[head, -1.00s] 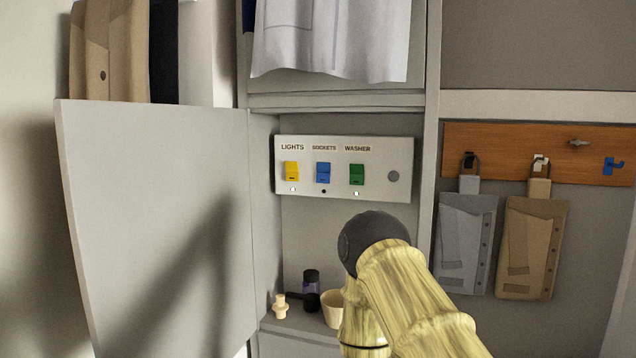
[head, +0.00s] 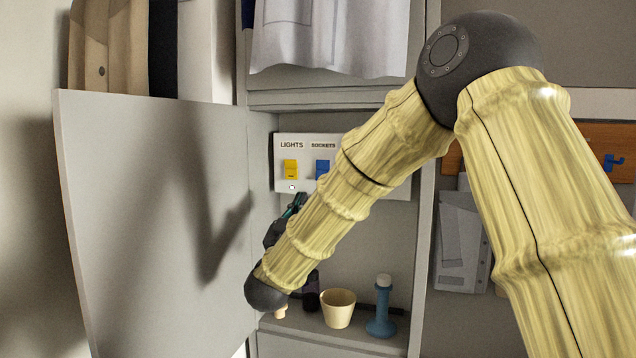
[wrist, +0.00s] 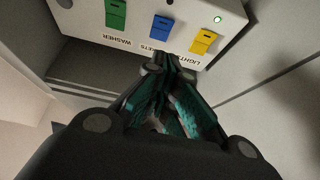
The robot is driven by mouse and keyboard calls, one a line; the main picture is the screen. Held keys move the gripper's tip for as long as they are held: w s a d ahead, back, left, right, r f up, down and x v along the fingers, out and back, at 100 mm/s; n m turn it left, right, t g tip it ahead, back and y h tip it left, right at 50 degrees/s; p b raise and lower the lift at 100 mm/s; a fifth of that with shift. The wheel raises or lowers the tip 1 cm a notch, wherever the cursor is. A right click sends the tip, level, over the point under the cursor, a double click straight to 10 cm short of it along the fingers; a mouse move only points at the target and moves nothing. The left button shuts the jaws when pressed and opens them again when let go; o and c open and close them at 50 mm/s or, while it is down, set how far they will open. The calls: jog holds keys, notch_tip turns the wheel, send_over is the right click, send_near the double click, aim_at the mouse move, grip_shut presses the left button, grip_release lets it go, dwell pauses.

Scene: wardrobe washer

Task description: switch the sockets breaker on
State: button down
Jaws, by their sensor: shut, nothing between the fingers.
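The white breaker panel (head: 281,182) is on the back wall of the open cabinet. The blue sockets switch (head: 322,167) is partly covered by my arm in the head view; it shows whole in the wrist view (wrist: 162,27). The yellow lights switch (head: 291,169) is left of it, with a lit white indicator below. The green washer switch (wrist: 115,14) is hidden in the head view. My gripper (head: 301,198) is shut and empty by the panel's lower edge. In the wrist view its fingertips (wrist: 172,62) overlap the label edge, between the blue and yellow switches. I cannot tell whether they touch.
The open cabinet door (head: 150,220) stands left of my forearm. On the shelf below are a cream cup (head: 338,309), a blue stand with a white top (head: 381,310) and a dark jar (head: 311,290). Clothes (head: 340,35) hang above. A hook board (head: 590,150) is at right.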

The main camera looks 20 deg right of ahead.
jog(key=shift+s+r, duration=0.1)
jog(key=shift+r, duration=0.5)
jog(key=p, duration=0.5)
send_near(322, 167)
notch_tip(322, 167, up, 4)
jog(key=w+d, duration=0.1)
jog(key=w+f+p, duration=0.1)
jog(key=shift+w+d, duration=0.4)
jog(key=shift+w+d+f+p, duration=0.15)
jog(key=shift+w+d+p, duration=0.2)
jog(key=shift+w+p, duration=0.1)
jog(key=shift+w+a+f+h+b, duration=0.1)
jog(key=shift+f+h+b, duration=0.15)
jog(key=shift+b, duration=0.2)
